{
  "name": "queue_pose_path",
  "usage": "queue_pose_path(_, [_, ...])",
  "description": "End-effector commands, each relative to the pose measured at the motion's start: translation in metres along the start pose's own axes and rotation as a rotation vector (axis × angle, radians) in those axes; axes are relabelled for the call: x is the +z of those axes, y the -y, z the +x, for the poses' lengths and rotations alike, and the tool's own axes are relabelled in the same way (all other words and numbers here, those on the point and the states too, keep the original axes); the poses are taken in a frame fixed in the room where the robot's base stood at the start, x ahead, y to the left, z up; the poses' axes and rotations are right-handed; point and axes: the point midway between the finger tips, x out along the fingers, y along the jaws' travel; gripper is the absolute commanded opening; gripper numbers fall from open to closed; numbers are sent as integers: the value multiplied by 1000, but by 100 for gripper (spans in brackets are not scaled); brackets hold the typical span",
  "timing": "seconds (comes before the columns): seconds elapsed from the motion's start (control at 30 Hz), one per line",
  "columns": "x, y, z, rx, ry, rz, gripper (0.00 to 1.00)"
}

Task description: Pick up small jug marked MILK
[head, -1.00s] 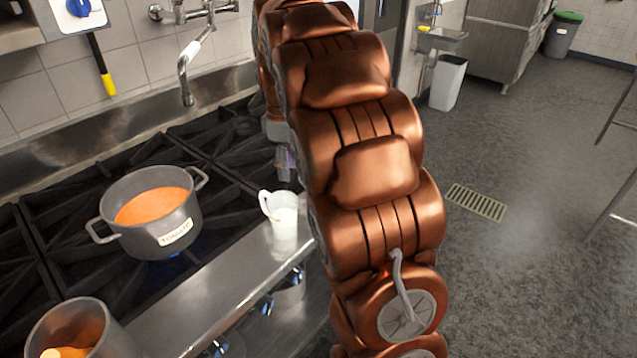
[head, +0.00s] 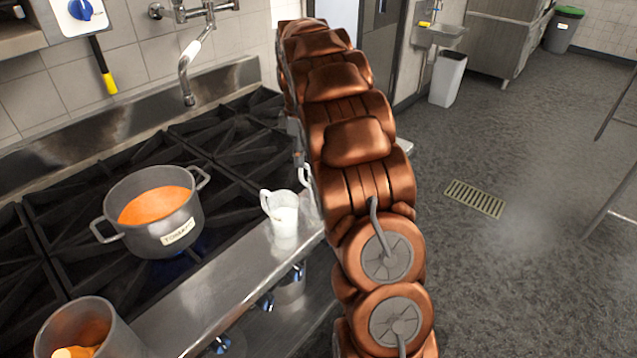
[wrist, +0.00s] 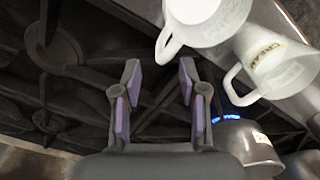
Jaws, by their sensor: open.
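Two small white jugs stand side by side on the steel front ledge of the stove. In the wrist view one jug (wrist: 268,62) has a label that appears to read CREAM. The other jug (wrist: 200,12), at the top edge, shows no readable label. No MILK marking can be read. In the head view one jug (head: 283,215) stands clear, and the second (head: 306,183) is partly hidden behind my arm. My gripper (wrist: 159,80) is open and empty above the burner grates, with both jugs beyond its fingertips to the upper right. My arm hides most of it in the head view.
A grey pot of orange soup (head: 157,210), labelled, stands on the stove (head: 85,255); a blue flame (wrist: 240,96) shows in the wrist view. Another metal container (head: 85,335) is at the front left. A tap (head: 187,80) hangs over the back. The floor at right is open.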

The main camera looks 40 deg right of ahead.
Motion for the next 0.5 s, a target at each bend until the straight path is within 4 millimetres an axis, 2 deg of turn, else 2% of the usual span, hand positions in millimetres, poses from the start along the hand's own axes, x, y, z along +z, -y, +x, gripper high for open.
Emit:
queue_pose_path(0.17, [0, 0, 12, -2, 0, 0, 42])
queue_pose_path(0.4, [0, 1, 42, -4, 0, 2, 42])
queue_pose_path(0.5, [0, 0, 48, 2, -1, 1, 42])
